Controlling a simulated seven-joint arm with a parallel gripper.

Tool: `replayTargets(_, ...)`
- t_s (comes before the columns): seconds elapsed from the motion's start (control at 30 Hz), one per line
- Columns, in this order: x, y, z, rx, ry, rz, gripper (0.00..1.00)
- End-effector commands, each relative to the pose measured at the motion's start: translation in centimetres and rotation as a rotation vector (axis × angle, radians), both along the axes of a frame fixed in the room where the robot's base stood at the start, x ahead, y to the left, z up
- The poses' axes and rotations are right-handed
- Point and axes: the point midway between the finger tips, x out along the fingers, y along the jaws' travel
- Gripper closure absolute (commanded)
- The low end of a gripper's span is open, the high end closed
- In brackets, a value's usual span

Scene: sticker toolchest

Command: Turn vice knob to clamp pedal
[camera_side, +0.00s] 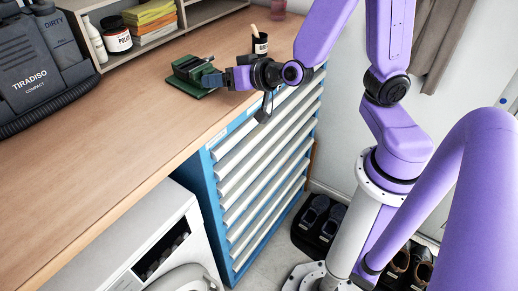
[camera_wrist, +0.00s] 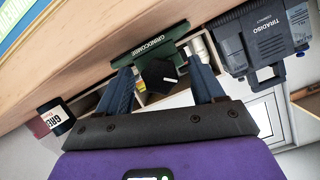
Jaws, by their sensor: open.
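In the wrist view, the vice (camera_wrist: 152,42) appears as a green lettered block. My gripper (camera_side: 230,78) is at the vice's right side, level with it. In the wrist view, my gripper (camera_wrist: 163,82) is open, with one finger on each side of a dark knob-like part (camera_wrist: 157,74) that has a pale bar on it. I cannot tell whether the fingers touch it. I cannot make out a pedal in either view.
A black labelled cup (camera_side: 260,44) stands behind my gripper; it shows at left in the wrist view (camera_wrist: 56,117). The bench (camera_side: 105,135) is clear left of the vice. Blue drawers (camera_side: 255,165) are below.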

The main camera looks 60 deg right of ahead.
Motion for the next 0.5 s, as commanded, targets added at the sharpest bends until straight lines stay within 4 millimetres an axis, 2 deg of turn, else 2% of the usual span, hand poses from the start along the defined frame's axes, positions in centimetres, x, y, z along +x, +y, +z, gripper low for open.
replayTargets(0.5, 0.01, 0.25, 0.05, -0.363, 0.028, 0.000, 0.32)
